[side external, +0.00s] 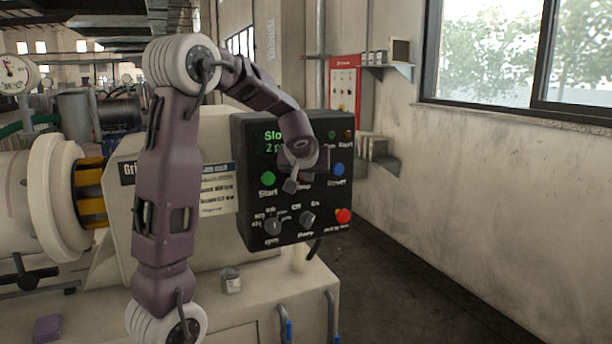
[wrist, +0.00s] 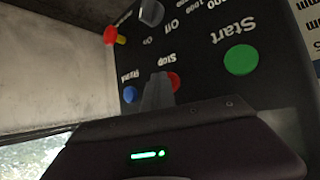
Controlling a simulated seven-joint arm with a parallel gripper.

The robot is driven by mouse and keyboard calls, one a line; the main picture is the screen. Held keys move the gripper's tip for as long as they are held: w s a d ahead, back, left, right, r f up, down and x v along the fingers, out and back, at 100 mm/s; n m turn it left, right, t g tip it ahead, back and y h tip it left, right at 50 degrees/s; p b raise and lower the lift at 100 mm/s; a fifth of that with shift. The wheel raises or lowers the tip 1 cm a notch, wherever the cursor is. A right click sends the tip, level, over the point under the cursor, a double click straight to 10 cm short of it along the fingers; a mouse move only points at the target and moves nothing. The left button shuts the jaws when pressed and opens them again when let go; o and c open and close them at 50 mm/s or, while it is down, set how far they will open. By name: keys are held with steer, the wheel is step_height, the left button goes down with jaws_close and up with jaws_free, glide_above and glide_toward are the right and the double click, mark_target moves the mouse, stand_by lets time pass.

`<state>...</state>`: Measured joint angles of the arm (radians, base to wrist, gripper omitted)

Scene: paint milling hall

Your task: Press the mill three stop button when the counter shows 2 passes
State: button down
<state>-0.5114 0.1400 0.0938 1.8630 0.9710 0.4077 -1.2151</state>
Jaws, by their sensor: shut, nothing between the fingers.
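The black control panel (side external: 246,150) is mounted at the mill's right end. Its display (side external: 273,142) has green text, partly covered by my arm; the part I can read starts with "Slo" and "2 p". My gripper (side external: 290,186) is shut and empty in front of the middle of the panel. In the wrist view, where the panel appears upside down, the closed fingertips (wrist: 160,77) overlap the red Stop button (wrist: 175,79) and hide part of it. I cannot tell whether they touch it. In the side view the Stop button is hidden behind my gripper.
The green Start button (side external: 268,179) is left of my gripper and the blue button (side external: 338,169) right. Below are dark knobs (side external: 307,219) and a red emergency button (side external: 343,216). A small jar (side external: 231,280) stands on the ledge. The floor at right is clear.

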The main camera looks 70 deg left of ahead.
steer(key=shift+d, duration=0.9)
steer(key=shift+d, duration=2.5)
steer(key=s+d+f+m+h, duration=0.2)
steer(key=s+d+m+h, duration=0.2)
steer(key=s+d, duration=0.6)
steer(key=s+d+f+m+h, duration=0.2)
steer(key=s+d+m+h, duration=0.3)
steer(key=d, duration=1.3)
steer(key=s+m, duration=0.3)
steer(key=s, duration=0.2)
steer(key=shift+s+d, duration=0.25)
steer(key=shift+s, duration=0.15)
steer(key=c, duration=2.1)
jaws_free()
